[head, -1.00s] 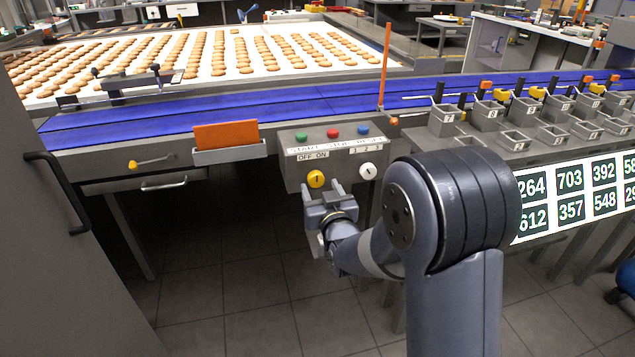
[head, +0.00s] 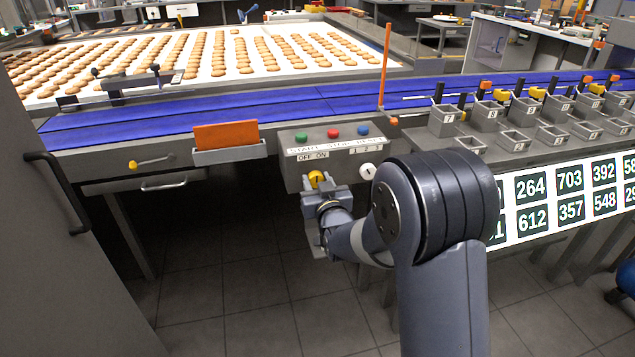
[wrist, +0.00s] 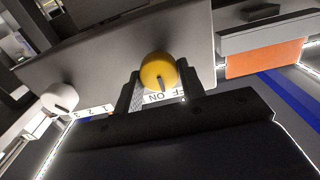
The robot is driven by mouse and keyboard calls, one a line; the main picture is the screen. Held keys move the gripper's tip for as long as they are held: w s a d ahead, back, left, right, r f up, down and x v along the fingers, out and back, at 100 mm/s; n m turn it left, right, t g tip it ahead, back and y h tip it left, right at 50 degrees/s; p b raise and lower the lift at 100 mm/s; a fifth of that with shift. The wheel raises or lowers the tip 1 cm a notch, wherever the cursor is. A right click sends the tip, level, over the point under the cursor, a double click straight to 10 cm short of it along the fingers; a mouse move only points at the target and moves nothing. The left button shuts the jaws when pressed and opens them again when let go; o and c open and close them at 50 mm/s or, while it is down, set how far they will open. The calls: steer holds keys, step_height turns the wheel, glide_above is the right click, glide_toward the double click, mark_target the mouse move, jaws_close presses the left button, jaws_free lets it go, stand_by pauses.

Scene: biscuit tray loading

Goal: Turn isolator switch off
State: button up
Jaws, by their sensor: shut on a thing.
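The isolator switch is a yellow round knob (head: 316,178) on the front of a grey control box (head: 291,170), under an OFF/ON label. In the wrist view the yellow knob (wrist: 158,72) sits between my two fingers, its dark pointer mark facing the label. My gripper (head: 321,188) is in front of the box and shut on the knob. The gripper (wrist: 160,88) also shows in the wrist view. In the head view its fingers partly cover the knob's lower part, and the exact pointer angle is hard to tell.
A white knob (head: 368,171) marked 1 2 3 sits right of the yellow one. Green, red and blue buttons (head: 333,132) are on the box top. An orange card stands in a grey holder (head: 230,153) to the left. Open floor lies below the box.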

steer(key=c, duration=0.3)
steer(key=shift+c, duration=0.2)
steer(key=shift+f+b, duration=0.1)
steer(key=shift+b, duration=0.3)
steer(key=n+b, duration=0.3)
steer(key=b, duration=0.1)
steer(key=shift+f+n, duration=0.15)
steer(key=shift+n, duration=0.25)
steer(key=n+b, duration=0.4)
steer(key=shift+a+n, duration=0.15)
steer(key=shift+n, duration=0.15)
steer(key=n+b, duration=0.3)
steer(key=n, duration=0.2)
steer(key=shift+n+b, duration=0.6)
steer(key=shift+n, duration=1.8)
